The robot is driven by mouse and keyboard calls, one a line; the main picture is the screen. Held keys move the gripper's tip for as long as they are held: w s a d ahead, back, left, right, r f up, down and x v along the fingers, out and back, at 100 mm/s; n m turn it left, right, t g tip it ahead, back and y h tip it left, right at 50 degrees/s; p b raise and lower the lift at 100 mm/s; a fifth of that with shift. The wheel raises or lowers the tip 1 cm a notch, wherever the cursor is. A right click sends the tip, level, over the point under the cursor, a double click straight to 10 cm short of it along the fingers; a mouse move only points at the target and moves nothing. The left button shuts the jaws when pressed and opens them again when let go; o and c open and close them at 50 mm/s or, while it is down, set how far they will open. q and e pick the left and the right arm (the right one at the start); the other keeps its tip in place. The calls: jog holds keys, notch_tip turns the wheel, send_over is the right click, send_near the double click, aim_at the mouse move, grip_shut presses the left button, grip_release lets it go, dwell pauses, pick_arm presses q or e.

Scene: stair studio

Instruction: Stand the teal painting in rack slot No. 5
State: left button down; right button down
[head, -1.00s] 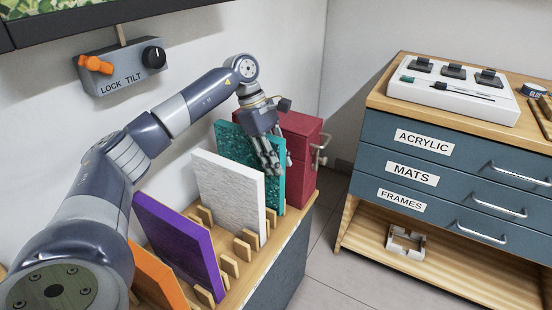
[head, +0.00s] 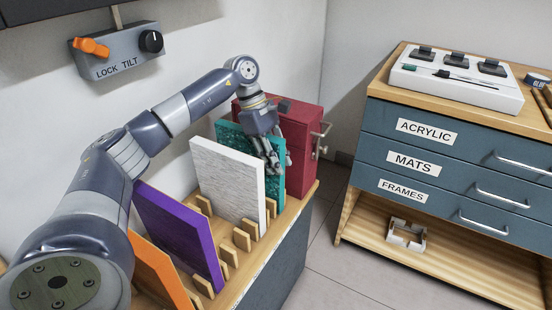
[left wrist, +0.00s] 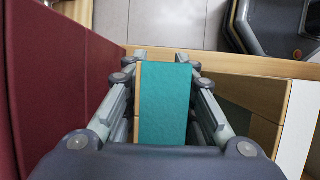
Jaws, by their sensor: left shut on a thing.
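The teal painting (head: 232,134) is upright at the far end of the wooden rack (head: 243,240), between the white painting and a dark red cabinet. Its lower part is mostly hidden behind the white painting, so I cannot tell whether it rests on the rack floor. My left gripper (head: 274,160) is shut on its upper right edge. In the left wrist view, the teal painting (left wrist: 165,105) is between the two fingers of the left gripper (left wrist: 161,75). No slot numbers are readable. My right gripper is out of view.
The white painting (head: 228,180), purple painting (head: 180,232) and orange painting (head: 160,275) stand in nearer slots. The dark red cabinet (head: 302,150) with a side handle is close beyond the teal painting. A drawer unit (head: 450,165) stands right, across a floor gap (head: 325,225).

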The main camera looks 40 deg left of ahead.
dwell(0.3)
pick_arm(q)
jog(key=c, duration=1.2)
grip_release()
jog(key=shift+c, duration=0.2)
jog(key=v, duration=1.2)
jog(key=shift+d, duration=0.1)
